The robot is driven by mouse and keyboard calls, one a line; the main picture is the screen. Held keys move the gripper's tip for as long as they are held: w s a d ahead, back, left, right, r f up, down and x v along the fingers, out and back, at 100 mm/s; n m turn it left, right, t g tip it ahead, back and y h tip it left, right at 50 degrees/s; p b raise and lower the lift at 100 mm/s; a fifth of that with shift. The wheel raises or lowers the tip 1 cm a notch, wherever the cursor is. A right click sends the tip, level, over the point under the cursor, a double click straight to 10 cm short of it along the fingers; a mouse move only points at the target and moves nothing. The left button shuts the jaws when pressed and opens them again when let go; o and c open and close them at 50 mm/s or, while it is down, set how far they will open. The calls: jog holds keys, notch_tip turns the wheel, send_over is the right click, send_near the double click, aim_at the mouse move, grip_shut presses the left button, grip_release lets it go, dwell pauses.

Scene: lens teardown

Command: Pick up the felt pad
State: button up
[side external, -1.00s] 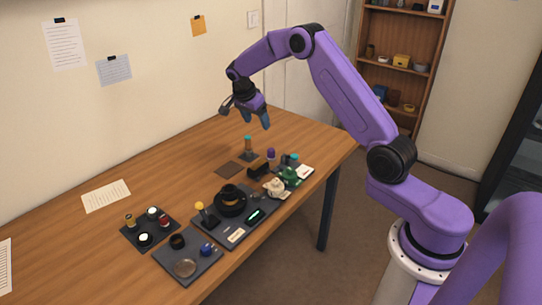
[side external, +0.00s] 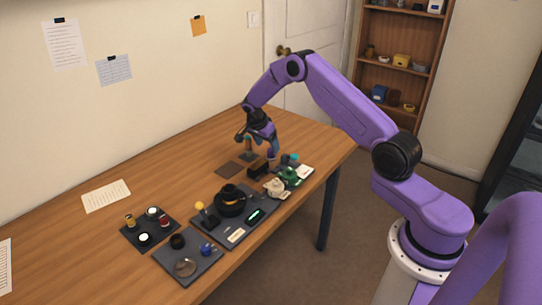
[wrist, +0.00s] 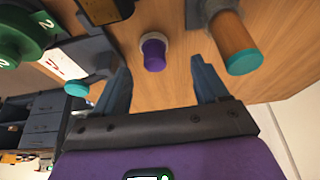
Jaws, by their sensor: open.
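My gripper (side external: 262,148) is open and points down over the back right of the table. A small purple-topped piece with a pale rim (wrist: 153,52) shows between and beyond my open fingers (wrist: 161,68) in the wrist view. Nothing is held. In the side view this purple piece (side external: 271,155) is just under my fingers and partly hidden by them. A flat brown square (side external: 229,169) lies on the table to the left of my gripper. I cannot tell for sure whether the felt pad is this square or the purple piece.
A wooden post with a coloured end (wrist: 236,45) stands close to the right finger in the wrist view. A black block (side external: 258,171), a green part (side external: 290,175) and a dark tray with a black ring (side external: 230,201) are nearby. The table's back left is mostly clear.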

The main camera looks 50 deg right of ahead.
aim_at(271, 150)
jog(key=shift+s+x, duration=0.15)
jog(key=shift+x, duration=1)
jog(key=shift+s+x, duration=0.15)
jog(key=shift+x, duration=1)
jog(key=c, duration=1.2)
jog(key=shift+o, duration=0.2)
jog(key=shift+r, duration=0.1)
jog(key=shift+r, duration=0.5)
notch_tip(271, 150, up, 2)
jog(key=shift+r, duration=0.15)
jog(key=s+a+r, duration=0.5)
jog(key=s+r, duration=0.4)
jog(key=s, duration=0.4)
jog(key=shift+r, duration=0.25)
